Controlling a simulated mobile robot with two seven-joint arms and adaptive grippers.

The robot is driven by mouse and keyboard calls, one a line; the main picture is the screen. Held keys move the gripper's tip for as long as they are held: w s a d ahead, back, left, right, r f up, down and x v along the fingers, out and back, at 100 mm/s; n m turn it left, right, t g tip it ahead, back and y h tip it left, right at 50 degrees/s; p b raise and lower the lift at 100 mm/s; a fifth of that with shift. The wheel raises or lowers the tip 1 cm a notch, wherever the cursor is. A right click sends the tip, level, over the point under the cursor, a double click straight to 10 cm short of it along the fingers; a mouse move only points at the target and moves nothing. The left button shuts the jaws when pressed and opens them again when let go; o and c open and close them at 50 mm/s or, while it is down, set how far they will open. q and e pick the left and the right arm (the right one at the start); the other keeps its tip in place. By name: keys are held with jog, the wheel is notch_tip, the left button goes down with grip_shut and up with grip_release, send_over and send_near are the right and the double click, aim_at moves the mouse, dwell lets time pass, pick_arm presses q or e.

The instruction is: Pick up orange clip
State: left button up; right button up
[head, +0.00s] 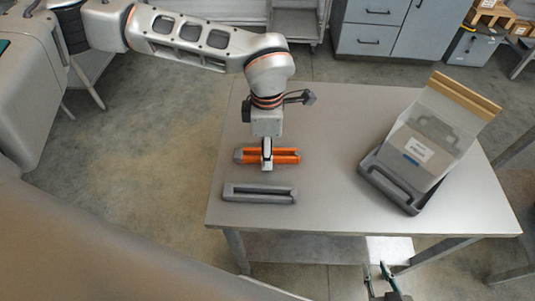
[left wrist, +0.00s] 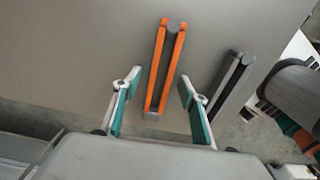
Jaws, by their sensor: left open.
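The orange clip (head: 287,156) lies flat on the grey table, a long piece with orange sides and a dark middle. It also shows in the left wrist view (left wrist: 178,55), running away from the camera between the lines of the two fingers. My left gripper (head: 267,163) points down over the clip and hides part of it in the head view. In the left wrist view its teal-padded fingers (left wrist: 158,77) are apart, one on each side of the clip, with visible gaps. My right gripper (head: 379,270) is at the bottom, fingers apart and empty, off the table's front edge.
A similar grey clip (head: 260,193) lies nearer the front edge, and also shows in the left wrist view (left wrist: 230,82). A grey holder (head: 392,189) with a tilted clear, labelled hopper (head: 432,137) stands at the right. The table (head: 330,160) between is clear.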

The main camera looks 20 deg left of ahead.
pick_arm(q)
jog(key=c, duration=1.2)
jog(key=shift+o, duration=0.2)
jog(key=shift+r, duration=0.1)
